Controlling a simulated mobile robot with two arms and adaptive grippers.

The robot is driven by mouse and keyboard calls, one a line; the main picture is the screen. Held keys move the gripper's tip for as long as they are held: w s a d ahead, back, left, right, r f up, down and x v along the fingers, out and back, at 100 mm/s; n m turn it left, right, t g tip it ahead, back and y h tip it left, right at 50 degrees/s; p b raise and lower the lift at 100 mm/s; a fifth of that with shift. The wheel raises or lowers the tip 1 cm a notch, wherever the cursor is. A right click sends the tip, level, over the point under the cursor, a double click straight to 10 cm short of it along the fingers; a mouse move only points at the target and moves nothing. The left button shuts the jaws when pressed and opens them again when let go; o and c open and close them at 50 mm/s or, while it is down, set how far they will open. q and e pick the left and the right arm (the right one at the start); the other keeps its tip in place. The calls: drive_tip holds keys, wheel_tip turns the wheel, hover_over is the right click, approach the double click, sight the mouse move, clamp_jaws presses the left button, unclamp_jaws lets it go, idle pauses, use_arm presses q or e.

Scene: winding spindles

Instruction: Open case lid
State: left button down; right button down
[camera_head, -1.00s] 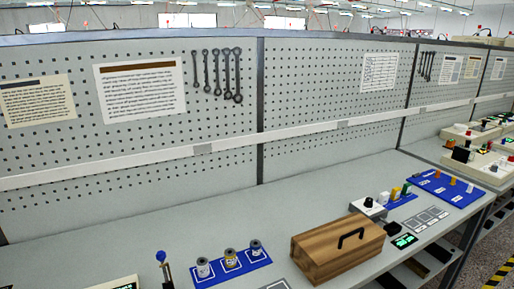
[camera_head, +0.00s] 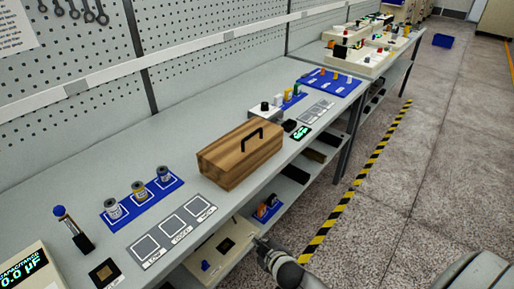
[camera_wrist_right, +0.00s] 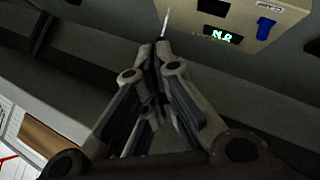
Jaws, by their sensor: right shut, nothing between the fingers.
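The case is a brown wooden box (camera_head: 241,156) with a black handle (camera_head: 252,139) on its top. It stands on the grey workbench, and its lid is closed. My right gripper (camera_head: 260,241) is low in the head view, in front of the bench edge and apart from the case. In the right wrist view its fingers (camera_wrist_right: 153,52) are together and hold nothing. My left gripper is not in view.
Left of the case are a blue tray (camera_head: 144,199) with several small cylinders and a row of marked square pads (camera_head: 171,229). A small display (camera_head: 301,133) stands beyond the case. Shelves lie under the bench; open floor is at right.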

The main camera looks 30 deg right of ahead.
drive_tip(key=w+a+r+n+t+y, duration=0.1)
drive_tip(key=w+a+r+n+t, duration=0.25)
drive_tip(key=r, duration=0.85)
drive_tip(key=w+r+n+t+y, duration=0.2)
drive_tip(key=w+r+t, duration=0.3)
drive_tip(key=r, duration=0.7)
drive_tip(key=w+a+r+n+g+y+b, duration=0.1)
drive_tip(key=a+r+n+y, duration=0.2)
drive_tip(key=r+n+y, duration=0.15)
drive_tip(key=w+a+r+n+y, duration=0.2)
drive_tip(key=a+r+n+y, duration=0.15)
drive_tip(key=r+n, duration=0.25)
drive_tip(key=n+g+h, duration=0.7)
drive_tip(key=n+g, duration=0.4)
drive_tip(key=n, duration=0.6)
approach(252, 149)
drive_tip(key=p+x, duration=0.2)
drive_tip(key=x, duration=0.4)
drive_tip(key=shift+a, duration=0.15)
